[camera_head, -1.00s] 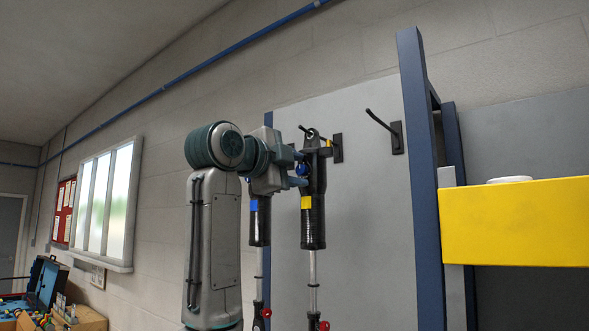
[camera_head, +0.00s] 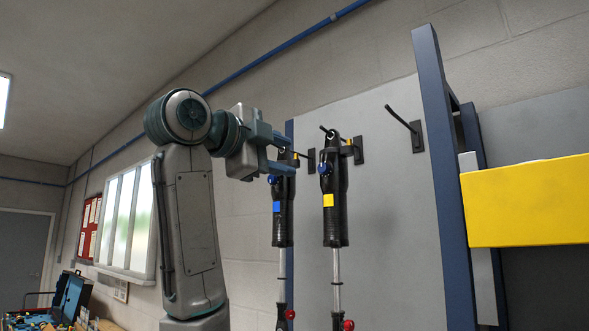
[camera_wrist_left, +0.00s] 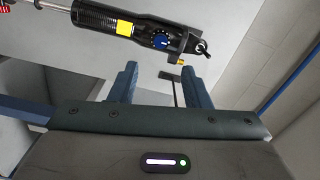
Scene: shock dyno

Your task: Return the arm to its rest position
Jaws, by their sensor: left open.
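My left gripper (camera_head: 280,154) is open and empty in the head view, raised at the left of the hanging shock absorbers. In the left wrist view its two fingers (camera_wrist_left: 158,85) are apart with nothing between them. A black shock with a yellow label (camera_head: 335,215) hangs on a wall hook. It also shows in the left wrist view (camera_wrist_left: 98,19), beyond the fingertips and apart from them. A second black shock with a blue label (camera_head: 283,222) hangs to its left, its top partly hidden behind my gripper. My right gripper is not in view.
An empty hook (camera_head: 404,122) sticks out to the right of the shocks on the grey panel (camera_head: 385,200). A blue upright post (camera_head: 441,160) and a yellow beam (camera_head: 530,205) stand at the right. A blue toolbox (camera_head: 70,296) is at the lower left.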

